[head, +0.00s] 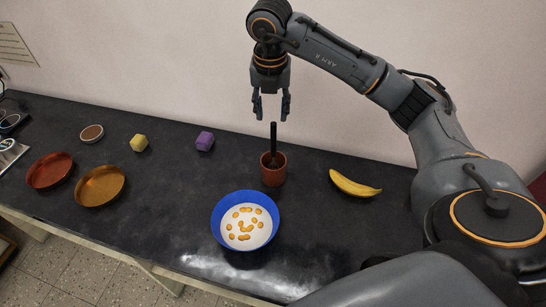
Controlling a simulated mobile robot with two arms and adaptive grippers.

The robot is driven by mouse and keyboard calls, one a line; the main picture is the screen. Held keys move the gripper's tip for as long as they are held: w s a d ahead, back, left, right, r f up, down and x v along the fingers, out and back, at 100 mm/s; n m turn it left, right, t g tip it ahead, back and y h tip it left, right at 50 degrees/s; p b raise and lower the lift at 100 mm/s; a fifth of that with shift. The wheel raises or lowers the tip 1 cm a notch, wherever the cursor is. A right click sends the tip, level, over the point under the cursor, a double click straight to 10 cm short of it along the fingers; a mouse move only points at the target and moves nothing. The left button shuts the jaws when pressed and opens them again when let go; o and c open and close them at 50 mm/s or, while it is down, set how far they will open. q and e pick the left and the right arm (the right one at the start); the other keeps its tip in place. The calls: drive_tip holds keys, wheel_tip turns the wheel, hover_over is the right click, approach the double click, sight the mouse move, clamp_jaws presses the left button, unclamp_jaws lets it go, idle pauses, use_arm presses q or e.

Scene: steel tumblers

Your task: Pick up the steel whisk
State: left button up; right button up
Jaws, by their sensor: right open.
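A dark upright handle (273,135), which looks like the whisk's, sticks out of a reddish-brown cup (273,175) at the middle of the dark worktop. Its lower part is inside the cup, and I cannot make out its wires clearly. My right gripper (271,113) points down with its two fingers apart. It is empty and appears just above the top of the handle, against the pale wall. The exact gap in depth is hard to tell. My left gripper is not in view.
A blue-rimmed bowl (216,222) with several orange pieces stands in front of the cup. A banana (354,184) lies to the right.

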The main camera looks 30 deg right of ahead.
sight(272, 125)
wheel_tip(272, 125, down, 5)
drive_tip(key=shift+f+p, duration=0.2)
drive_tip(key=shift+p, duration=0.3)
drive_tip(key=shift+w+d+f, duration=0.1)
drive_tip(key=shift+d+f, duration=0.05)
drive_tip(key=shift+f, duration=0.15)
drive_tip(key=shift+d+f, duration=0.1)
drive_tip(key=shift+f, duration=0.2)
drive_tip(key=f, duration=0.1)
drive_tip(key=f+p, duration=0.2)
drive_tip(key=shift+w+d+f, duration=0.15)
drive_tip(key=shift+w+d, duration=0.1)
drive_tip(key=shift+d, duration=0.05)
drive_tip(key=shift+w+d+f, duration=0.1)
drive_tip(key=shift+f, duration=0.5)
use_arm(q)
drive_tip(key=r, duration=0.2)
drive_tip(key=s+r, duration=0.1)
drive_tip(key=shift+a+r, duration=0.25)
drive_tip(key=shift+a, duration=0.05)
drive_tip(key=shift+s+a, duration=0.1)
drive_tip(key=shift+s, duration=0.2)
use_arm(e)
clamp_jaws()
